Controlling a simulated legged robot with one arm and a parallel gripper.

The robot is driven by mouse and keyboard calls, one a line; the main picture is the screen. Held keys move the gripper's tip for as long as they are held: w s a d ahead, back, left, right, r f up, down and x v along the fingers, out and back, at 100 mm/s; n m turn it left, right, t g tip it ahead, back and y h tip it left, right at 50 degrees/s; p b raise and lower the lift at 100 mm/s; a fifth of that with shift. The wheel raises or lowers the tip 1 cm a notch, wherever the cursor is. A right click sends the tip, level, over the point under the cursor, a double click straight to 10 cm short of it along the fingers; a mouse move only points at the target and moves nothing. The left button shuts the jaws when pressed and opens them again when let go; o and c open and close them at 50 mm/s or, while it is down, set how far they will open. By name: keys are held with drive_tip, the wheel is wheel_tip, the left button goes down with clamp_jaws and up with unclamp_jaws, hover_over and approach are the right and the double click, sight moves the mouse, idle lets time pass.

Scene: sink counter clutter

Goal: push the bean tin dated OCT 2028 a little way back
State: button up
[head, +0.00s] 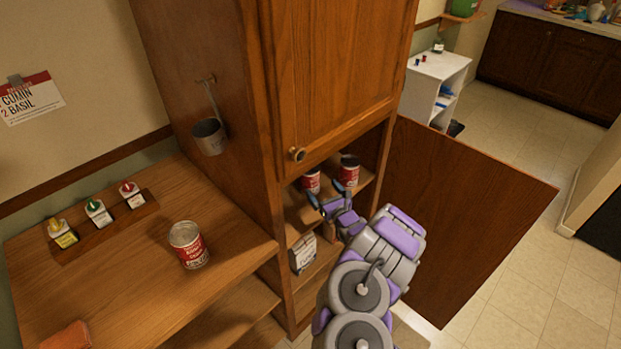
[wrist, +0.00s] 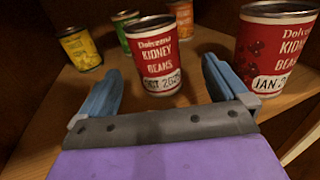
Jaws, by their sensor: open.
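In the wrist view a red and white kidney bean tin (wrist: 158,55) stands upright on a wooden shelf. Its date label starts OCT 202; the last digit is hard to read. My gripper (wrist: 162,80) is open and empty, its fingers spread to either side of this tin's front, with no clear contact. A second kidney bean tin (wrist: 272,45), labelled JAN with the year partly cut off, stands nearer on the right. In the head view my gripper (head: 328,201) is at the open cabinet, in front of two red tins; I cannot read their dates there.
The cabinet door (head: 465,210) hangs open on the right. A red tin (head: 189,246) stands on the left counter.

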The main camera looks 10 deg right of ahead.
sight(310, 177)
drive_tip(key=x, duration=0.3)
drive_tip(key=b+x, duration=0.1)
drive_tip(key=x, duration=0.1)
drive_tip(key=b+x, duration=0.1)
drive_tip(key=x, duration=0.2)
drive_tip(key=shift+w+a+f, duration=0.15)
drive_tip(key=shift+w+a, duration=0.1)
drive_tip(key=shift+a, duration=0.2)
drive_tip(key=shift+w+b, duration=0.3)
drive_tip(key=shift+w, duration=0.25)
drive_tip(key=shift+w+a, duration=0.2)
drive_tip(key=shift+a, duration=0.1)
drive_tip(key=shift+a, duration=0.1)
drive_tip(key=shift+c, duration=0.3)
